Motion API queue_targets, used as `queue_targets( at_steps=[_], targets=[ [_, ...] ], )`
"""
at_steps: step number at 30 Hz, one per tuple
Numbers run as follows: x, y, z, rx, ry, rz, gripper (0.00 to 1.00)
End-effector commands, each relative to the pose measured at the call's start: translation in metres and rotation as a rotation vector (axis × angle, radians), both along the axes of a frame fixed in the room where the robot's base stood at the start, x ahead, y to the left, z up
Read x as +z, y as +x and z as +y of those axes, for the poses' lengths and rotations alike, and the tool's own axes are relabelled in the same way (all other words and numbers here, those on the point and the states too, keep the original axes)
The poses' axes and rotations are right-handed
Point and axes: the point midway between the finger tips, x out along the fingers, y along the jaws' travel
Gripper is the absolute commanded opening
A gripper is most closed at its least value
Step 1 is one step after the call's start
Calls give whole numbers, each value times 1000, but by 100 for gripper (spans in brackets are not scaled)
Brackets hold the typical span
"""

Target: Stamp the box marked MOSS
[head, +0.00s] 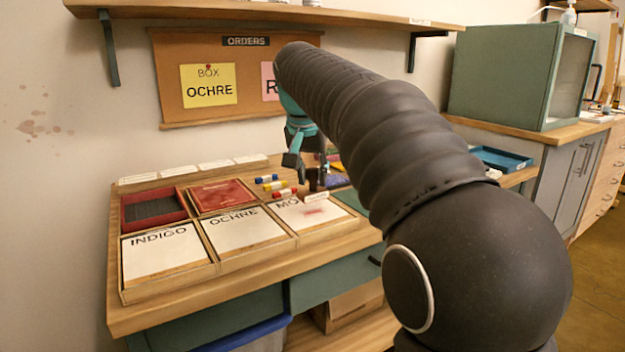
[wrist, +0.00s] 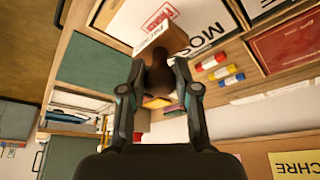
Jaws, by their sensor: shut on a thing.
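My gripper (wrist: 160,92) is shut on the dark handle of a stamp (wrist: 162,42) with a brown wooden block. The same gripper (head: 306,166) shows in the head view, above the back of the MOSS box. The MOSS box (head: 302,221) is the right one of the front row, with a white card top. A red mark (head: 314,210) shows on its card. In the wrist view the MOSS box (wrist: 207,20) lies beyond the stamp, with red print (wrist: 160,17) on white beside the block. I cannot tell whether the stamp touches the card.
The OCHRE box (head: 242,230) and INDIGO box (head: 165,258) stand left of MOSS. Behind them are a dark pad tray (head: 152,207) and a red tray (head: 222,194). Several small coloured tubes (head: 272,184) lie near my gripper. An orders board (head: 232,85) shows BOX OCHRE.

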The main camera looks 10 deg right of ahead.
Motion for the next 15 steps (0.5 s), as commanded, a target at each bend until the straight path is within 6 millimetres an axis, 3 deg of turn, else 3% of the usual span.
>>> queue_targets(
  at_steps=[15],
  targets=[
    [33, 0, 0, -1, 0, -2, 9]
  ],
)
